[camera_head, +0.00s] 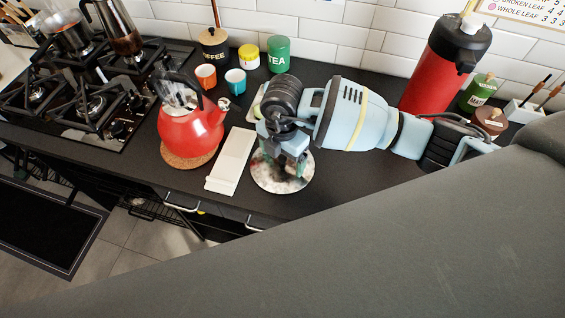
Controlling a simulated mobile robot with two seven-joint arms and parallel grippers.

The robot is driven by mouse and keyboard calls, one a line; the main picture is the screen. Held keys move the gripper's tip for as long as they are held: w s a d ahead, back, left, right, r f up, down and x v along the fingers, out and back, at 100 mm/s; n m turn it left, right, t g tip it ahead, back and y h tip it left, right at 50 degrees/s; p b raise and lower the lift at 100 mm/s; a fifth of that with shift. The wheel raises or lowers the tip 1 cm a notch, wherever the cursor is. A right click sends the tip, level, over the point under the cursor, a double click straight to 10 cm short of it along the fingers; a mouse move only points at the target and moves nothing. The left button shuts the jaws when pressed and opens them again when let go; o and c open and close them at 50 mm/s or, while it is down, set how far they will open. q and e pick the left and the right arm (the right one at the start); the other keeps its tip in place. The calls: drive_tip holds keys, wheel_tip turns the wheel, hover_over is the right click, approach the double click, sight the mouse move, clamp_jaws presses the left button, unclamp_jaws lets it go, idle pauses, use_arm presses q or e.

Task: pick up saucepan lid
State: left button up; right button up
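A round, shiny, mottled disc (288,185), which looks like the saucepan lid, lies on the dark worktop near its front edge, right of the white slab. My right gripper (285,164) points down over its middle. The gripper hides the lid's centre, so I cannot see a knob or tell whether the fingers touch one. Whether the fingers are open or shut is also unclear. My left gripper is not in view.
A red kettle (190,132) on a cork mat and a white slab (232,160) stand left of the lid. Two cups, canisters and the gas hob (90,105) are farther left and back. A red flask (440,70) stands back right. The worktop (335,165) right of the lid is clear.

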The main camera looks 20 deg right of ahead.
sight(279, 160)
drive_tip(key=shift+s+f, duration=0.1)
drive_tip(key=shift+f, duration=0.05)
clamp_jaws()
idle(0.4)
drive_tip(key=shift+r, duration=0.45)
drive_tip(key=r, duration=0.1)
drive_tip(key=a+r, duration=0.1)
drive_tip(key=r, duration=0.1)
drive_tip(key=s+a, duration=0.1)
drive_tip(key=a, duration=0.3)
drive_tip(key=s+a, duration=0.1)
drive_tip(key=a, duration=0.4)
drive_tip(key=s+a+r+b, duration=0.1)
drive_tip(key=a, duration=0.3)
drive_tip(key=shift+s+a+r, duration=0.1)
drive_tip(key=shift+s+a, duration=0.3)
drive_tip(key=shift+a, duration=0.4)
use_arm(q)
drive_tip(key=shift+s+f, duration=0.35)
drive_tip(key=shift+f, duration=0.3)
use_arm(e)
drive_tip(key=shift+r, duration=0.1)
drive_tip(key=shift+d, duration=0.1)
